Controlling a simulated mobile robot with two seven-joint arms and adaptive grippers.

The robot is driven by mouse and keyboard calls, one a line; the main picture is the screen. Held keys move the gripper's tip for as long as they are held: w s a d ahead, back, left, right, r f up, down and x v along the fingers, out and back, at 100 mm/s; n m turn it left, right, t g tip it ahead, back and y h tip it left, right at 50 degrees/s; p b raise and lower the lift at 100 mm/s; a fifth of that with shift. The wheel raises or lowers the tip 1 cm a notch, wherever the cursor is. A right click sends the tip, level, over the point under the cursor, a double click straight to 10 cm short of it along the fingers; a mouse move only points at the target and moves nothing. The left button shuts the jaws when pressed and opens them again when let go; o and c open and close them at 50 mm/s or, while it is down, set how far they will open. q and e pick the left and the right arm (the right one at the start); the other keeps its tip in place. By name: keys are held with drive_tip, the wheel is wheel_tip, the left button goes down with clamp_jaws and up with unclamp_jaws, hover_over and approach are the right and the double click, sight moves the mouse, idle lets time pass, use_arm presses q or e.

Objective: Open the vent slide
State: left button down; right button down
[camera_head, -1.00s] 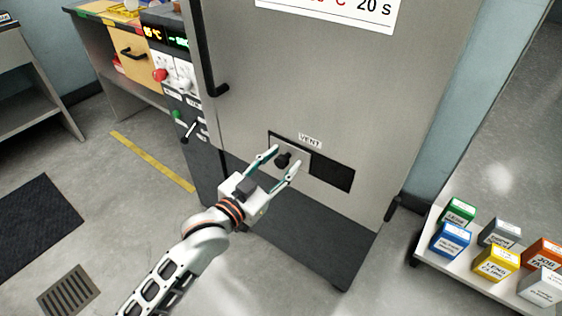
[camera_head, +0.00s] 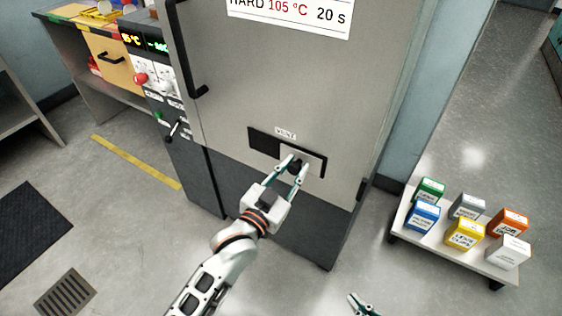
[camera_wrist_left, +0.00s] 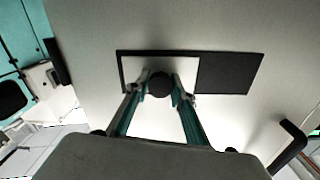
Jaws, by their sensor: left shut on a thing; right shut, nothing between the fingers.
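The vent slide is a light metal plate (camera_head: 313,166) with a black knob (camera_head: 296,165), set in a dark slot (camera_head: 264,143) under the VENT label on the grey cabinet front. The plate covers the right part of the slot and the left part is dark and uncovered. My left gripper (camera_head: 294,166) is shut on the knob. In the left wrist view the knob (camera_wrist_left: 160,84) sits between both fingertips, with the plate (camera_wrist_left: 133,68) behind it and the dark slot (camera_wrist_left: 230,73) to its right. My right gripper (camera_head: 359,299) is shut and empty at the bottom edge, partly cut off.
A black door handle (camera_head: 187,60) and a control panel (camera_head: 160,90) are to the left of the vent. A low white shelf (camera_head: 440,250) with several coloured boxes stands at the right. The floor between cabinet and shelf is clear.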

use_arm(q)
drive_tip(key=shift+s+d, duration=0.15)
drive_tip(key=shift+d, duration=0.05)
drive_tip(key=c, duration=1.7)
unclamp_jaws()
drive_tip(key=shift+d, duration=0.1)
drive_tip(key=shift+s+a+f, duration=0.1)
drive_tip(key=shift+a, duration=0.1)
drive_tip(key=v, duration=1.1)
drive_tip(key=shift+s+a, duration=0.2)
drive_tip(key=shift+s, duration=0.1)
